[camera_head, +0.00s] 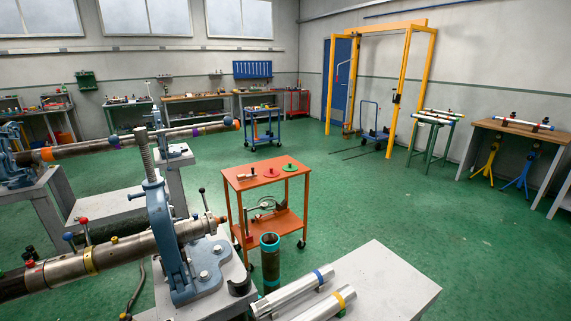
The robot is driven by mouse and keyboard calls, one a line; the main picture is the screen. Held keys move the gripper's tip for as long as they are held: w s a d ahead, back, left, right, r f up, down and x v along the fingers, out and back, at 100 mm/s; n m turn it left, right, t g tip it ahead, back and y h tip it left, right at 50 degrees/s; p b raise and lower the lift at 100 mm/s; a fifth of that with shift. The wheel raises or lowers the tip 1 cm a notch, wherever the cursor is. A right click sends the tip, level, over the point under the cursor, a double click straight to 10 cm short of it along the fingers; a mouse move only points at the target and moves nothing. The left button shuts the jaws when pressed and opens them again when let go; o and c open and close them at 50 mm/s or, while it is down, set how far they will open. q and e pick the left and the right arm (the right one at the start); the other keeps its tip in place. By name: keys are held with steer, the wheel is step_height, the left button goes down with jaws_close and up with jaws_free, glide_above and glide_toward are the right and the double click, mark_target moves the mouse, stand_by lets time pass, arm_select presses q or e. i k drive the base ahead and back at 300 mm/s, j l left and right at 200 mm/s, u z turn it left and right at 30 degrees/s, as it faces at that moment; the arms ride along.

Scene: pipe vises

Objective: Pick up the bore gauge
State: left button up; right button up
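An orange cart (236,182) stands near the middle of the room. On its top lie a small silver and dark tool (247,175), a red disc (270,172) and a green disc (290,167), each disc with a small upright part. A dark and metallic looped item (264,207) sits on the lower shelf, partly behind the cart's frame. I cannot tell for sure which of these is the bore gauge; all are small at this distance. Neither of my grippers is in view.
In front, a blue pipe vise (160,235) holds a long pipe (120,252). A grey table (395,285) with silver tubes (300,287) and an upright dark pipe with teal ends (270,262) stand between me and the cart. Green floor (360,205) is clear right of the cart.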

mark_target(241, 177)
steer(key=i+l+u, duration=0.1)
steer(key=l, duration=0.5)
steer(key=l+u, duration=0.1)
steer(key=l, duration=0.55)
steer(key=i+l+u, duration=0.2)
steer(key=l+u, duration=0.15)
steer(key=l, duration=1.4)
steer(key=l+u, duration=0.3)
steer(key=l, duration=1.5)
steer(key=i+l+u, duration=0.1)
steer(key=l, duration=0.25)
steer(key=i+l, duration=0.1)
steer(key=l, duration=0.3)
steer(key=l+u, duration=0.15)
steer(key=l, duration=0.2)
steer(key=i+l+u, duration=0.25)
steer(key=i+l, duration=0.45)
steer(key=i+l+u, duration=0.1)
steer(key=i, duration=0.4)
steer(key=i+l+u, duration=0.15)
steer(key=i+l, duration=0.15)
steer(key=i, duration=0.2)
steer(key=i+l+u, duration=0.1)
steer(key=i+l, duration=0.2)
steer(key=i, duration=0.2)
